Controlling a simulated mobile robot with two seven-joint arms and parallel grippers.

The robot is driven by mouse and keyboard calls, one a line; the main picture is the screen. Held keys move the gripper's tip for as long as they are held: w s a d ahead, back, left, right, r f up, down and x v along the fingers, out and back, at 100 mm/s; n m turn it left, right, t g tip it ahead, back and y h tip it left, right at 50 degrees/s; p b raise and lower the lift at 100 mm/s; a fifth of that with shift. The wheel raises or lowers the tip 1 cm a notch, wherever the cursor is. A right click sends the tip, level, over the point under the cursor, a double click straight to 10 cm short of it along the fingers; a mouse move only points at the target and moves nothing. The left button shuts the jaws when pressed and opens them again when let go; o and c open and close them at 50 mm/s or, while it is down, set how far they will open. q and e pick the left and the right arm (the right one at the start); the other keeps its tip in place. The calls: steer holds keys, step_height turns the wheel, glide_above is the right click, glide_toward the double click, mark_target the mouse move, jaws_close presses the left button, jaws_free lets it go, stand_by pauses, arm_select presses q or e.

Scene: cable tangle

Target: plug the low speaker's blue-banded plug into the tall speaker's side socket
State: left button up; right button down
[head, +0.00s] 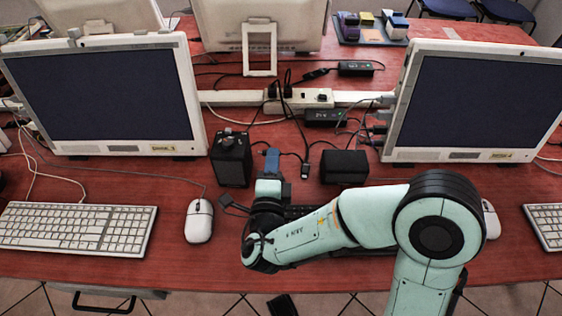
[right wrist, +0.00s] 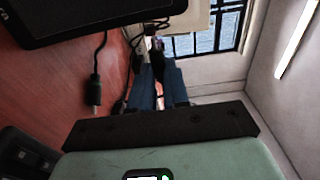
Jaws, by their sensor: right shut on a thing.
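The tall speaker (head: 231,160) is a black box standing left of centre. The low speaker (head: 344,167) is a wide black box to its right. My right gripper (head: 270,160) is between them, close to the tall speaker's right side, with blue fingers. In the right wrist view its fingers (right wrist: 168,85) are shut on a dark plug (right wrist: 158,65) with a cable. I cannot make out a blue band on it. The side socket is not discernible. My left gripper is not in view.
A loose dark connector (head: 305,168) lies left of the low speaker; another (head: 227,200) lies near my right wrist. A power strip (head: 297,98) with tangled cables is behind. Monitors flank the speakers. A white mouse (head: 199,221) and keyboard (head: 78,226) are at front left.

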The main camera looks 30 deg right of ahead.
steer(key=shift+w+a, duration=0.35)
steer(key=shift+a, duration=0.15)
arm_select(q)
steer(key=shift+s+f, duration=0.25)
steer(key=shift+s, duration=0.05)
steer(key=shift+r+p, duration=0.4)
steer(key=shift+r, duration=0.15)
arm_select(e)
steer(key=shift+s, duration=0.1)
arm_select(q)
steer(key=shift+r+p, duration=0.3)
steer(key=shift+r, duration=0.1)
arm_select(e)
steer(key=shift+w+a+f, duration=0.1)
steer(key=shift+w+a, duration=0.35)
steer(key=shift+a, duration=0.25)
steer(key=shift+w+a, duration=0.45)
steer(key=shift+a, duration=0.25)
stand_by(0.5)
steer(key=c, duration=1)
jaws_free()
steer(key=shift+c, duration=0.2)
